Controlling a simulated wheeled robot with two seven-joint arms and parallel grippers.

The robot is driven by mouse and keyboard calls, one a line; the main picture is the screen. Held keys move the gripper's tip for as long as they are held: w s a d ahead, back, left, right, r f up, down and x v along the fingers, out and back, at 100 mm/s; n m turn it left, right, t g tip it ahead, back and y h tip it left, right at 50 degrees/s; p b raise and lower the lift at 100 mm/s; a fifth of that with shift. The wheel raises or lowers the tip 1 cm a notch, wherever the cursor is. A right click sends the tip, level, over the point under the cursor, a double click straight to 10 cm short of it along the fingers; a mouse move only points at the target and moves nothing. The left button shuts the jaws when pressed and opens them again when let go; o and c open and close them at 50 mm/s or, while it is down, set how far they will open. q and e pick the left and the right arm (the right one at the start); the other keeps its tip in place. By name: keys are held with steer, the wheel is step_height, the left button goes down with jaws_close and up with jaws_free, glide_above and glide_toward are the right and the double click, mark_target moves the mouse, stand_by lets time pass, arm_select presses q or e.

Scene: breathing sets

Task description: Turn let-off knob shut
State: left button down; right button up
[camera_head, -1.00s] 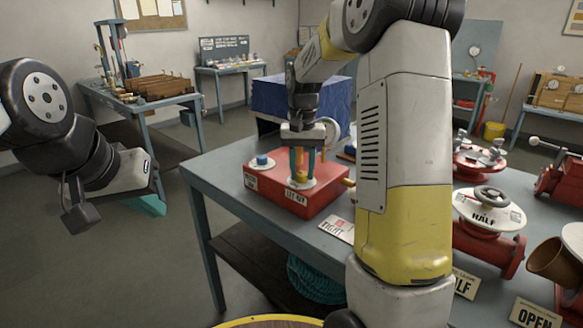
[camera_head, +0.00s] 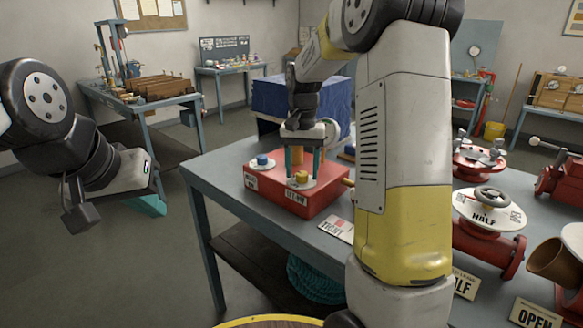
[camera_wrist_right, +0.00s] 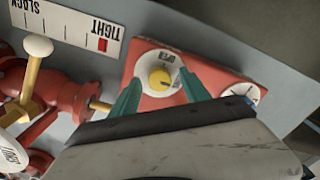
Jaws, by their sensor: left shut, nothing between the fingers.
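The red box (camera_head: 322,197) on the workbench carries two round white dials on top. The yellow knob (camera_head: 301,177) is on the dial nearest the label on the box's front, which appears to read LET-OFF. My right gripper (camera_head: 303,166) points down over it, open, with one teal finger on each side. The right wrist view shows the yellow knob (camera_wrist_right: 160,78) between the spread fingers, with gaps on both sides. My left gripper (camera_head: 150,206) is shut and empty, off the bench at left.
A blue knob (camera_head: 262,160) is on the other dial of the box. A TIGHT card (camera_head: 337,228) lies in front. Red valves (camera_head: 489,222) stand at right; one dial reads HALF. A blue-draped block (camera_head: 290,95) is behind. Open floor lies left of the bench.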

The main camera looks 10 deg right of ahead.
mark_target(302, 173)
step_height(302, 173, up, 7)
steer(key=shift+f, duration=0.1)
steer(key=shift+r, duration=0.45)
steer(key=shift+s+r, duration=0.15)
steer(key=s+a+n+t+y, duration=0.1)
steer(key=s+n+t, duration=0.1)
steer(key=s, duration=1)
steer(key=s+a+r+n+t+y, duration=0.1)
steer(key=s+t, duration=0.3)
steer(key=s, duration=0.8)
steer(key=shift+a+r+n, duration=0.25)
steer(key=shift+n, duration=0.45)
